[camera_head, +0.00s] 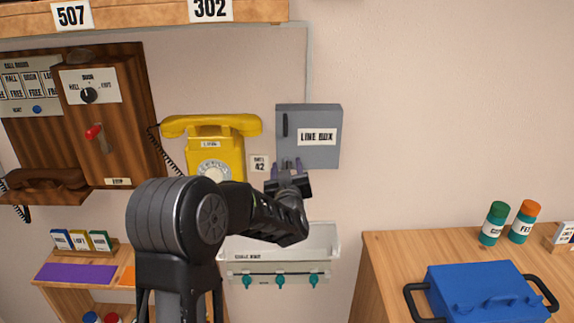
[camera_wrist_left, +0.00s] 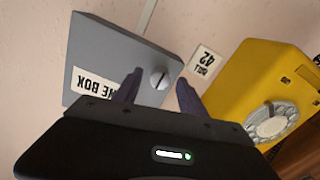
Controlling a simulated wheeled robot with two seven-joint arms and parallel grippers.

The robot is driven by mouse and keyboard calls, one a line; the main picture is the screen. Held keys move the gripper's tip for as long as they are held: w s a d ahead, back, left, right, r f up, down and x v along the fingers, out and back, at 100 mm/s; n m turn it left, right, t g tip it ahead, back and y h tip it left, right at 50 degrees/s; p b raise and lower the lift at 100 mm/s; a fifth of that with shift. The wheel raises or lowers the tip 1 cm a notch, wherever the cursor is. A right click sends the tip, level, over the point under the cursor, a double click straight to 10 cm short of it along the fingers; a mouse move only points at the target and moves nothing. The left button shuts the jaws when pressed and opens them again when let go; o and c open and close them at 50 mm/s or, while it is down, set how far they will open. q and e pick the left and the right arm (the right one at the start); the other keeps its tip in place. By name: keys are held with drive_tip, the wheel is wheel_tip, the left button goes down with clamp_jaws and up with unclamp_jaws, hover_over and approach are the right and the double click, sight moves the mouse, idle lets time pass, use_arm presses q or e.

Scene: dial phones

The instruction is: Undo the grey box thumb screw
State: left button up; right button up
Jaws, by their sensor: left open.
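The grey line box (camera_head: 322,151) is fixed to the wall in the head view, right of the yellow phone. Its door is closed, with a dark handle at its left edge. In the left wrist view the grey box (camera_wrist_left: 112,62) appears upside down, and its round slotted thumb screw (camera_wrist_left: 159,77) shows between the finger tips. In the head view the screw is hidden behind my gripper. My left gripper (camera_head: 288,166) is at the box's lower left corner. It also shows in the wrist view (camera_wrist_left: 160,88), open, with one finger either side of the screw; contact cannot be told.
A yellow dial phone (camera_head: 230,135) hangs close to the left of the box, with a small number 42 card (camera_head: 259,163) between them. A white tray (camera_head: 325,240) with teal hooks is below. A wooden cabinet (camera_head: 400,245) with a blue case stands right. The wall right of the box is clear.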

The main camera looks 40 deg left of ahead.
use_arm(q)
drive_tip(key=shift+w+a, duration=0.1)
drive_tip(key=shift+w, duration=0.05)
drive_tip(key=shift+c, duration=0.3)
clamp_jaws()
